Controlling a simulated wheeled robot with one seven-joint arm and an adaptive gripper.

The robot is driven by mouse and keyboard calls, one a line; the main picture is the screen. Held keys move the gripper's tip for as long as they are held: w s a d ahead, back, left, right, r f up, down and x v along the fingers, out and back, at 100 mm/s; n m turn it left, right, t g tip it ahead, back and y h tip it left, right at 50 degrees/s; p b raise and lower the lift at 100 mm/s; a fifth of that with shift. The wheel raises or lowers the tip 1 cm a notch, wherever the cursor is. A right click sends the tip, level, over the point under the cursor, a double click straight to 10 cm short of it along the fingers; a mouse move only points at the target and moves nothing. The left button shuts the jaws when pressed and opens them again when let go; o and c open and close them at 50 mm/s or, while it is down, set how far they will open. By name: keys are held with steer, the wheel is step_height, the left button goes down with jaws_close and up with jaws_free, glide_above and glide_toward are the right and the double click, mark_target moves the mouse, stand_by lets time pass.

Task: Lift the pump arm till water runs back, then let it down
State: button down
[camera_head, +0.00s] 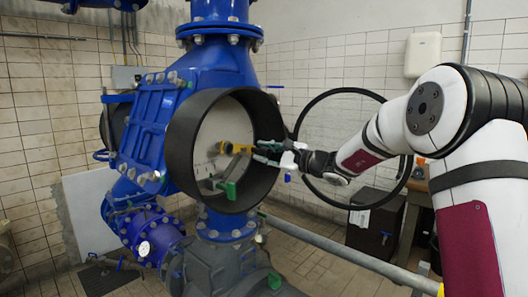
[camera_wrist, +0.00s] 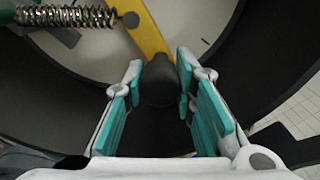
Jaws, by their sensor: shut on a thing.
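The pump arm (camera_head: 238,149) is a yellow lever inside the round black-rimmed housing (camera_head: 181,135) on the blue pump. It points right, toward my gripper. In the wrist view the yellow arm (camera_wrist: 147,32) ends in a dark rounded grip (camera_wrist: 163,82). My gripper (camera_head: 266,153) reaches into the housing's open front from the right. In the wrist view my gripper's teal-padded fingers (camera_wrist: 163,92) stand on both sides of the dark grip, shut on it. In the head view the fingers hide the arm's end. No running water shows.
A green handle (camera_head: 229,191) sits low in the housing. A green part with a coil spring (camera_wrist: 72,16) is at the wrist view's upper left. A round black-framed cover (camera_head: 297,134) stands open at right. A grey rail (camera_head: 335,250) crosses the front.

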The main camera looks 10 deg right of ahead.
steer(key=shift+s+d+f+b, duration=0.1)
steer(key=shift+d+f+b, duration=0.2)
steer(key=shift+f, duration=0.3)
steer(key=shift+s+d+f+b, duration=0.1)
steer(key=shift+d+f+b, duration=0.15)
steer(key=shift+f, duration=0.35)
steer(key=shift+s+a+f+b, duration=0.25)
steer(key=shift+s+a+f, duration=0.15)
steer(key=shift+f, duration=0.15)
steer(key=shift+s+a+f+b, duration=0.25)
steer(key=shift+a+f, duration=0.15)
steer(key=shift+f, duration=0.15)
steer(key=c, duration=1.4)
jaws_free()
steer(key=shift+o, duration=0.2)
steer(key=shift+s+d, duration=0.25)
steer(key=shift+s, duration=0.05)
steer(key=p+v, duration=0.3)
steer(key=v, duration=0.6)
steer(key=shift+s+a+f+p, duration=0.15)
steer(key=shift+s+a+p, duration=0.15)
steer(key=shift+a+p, duration=0.05)
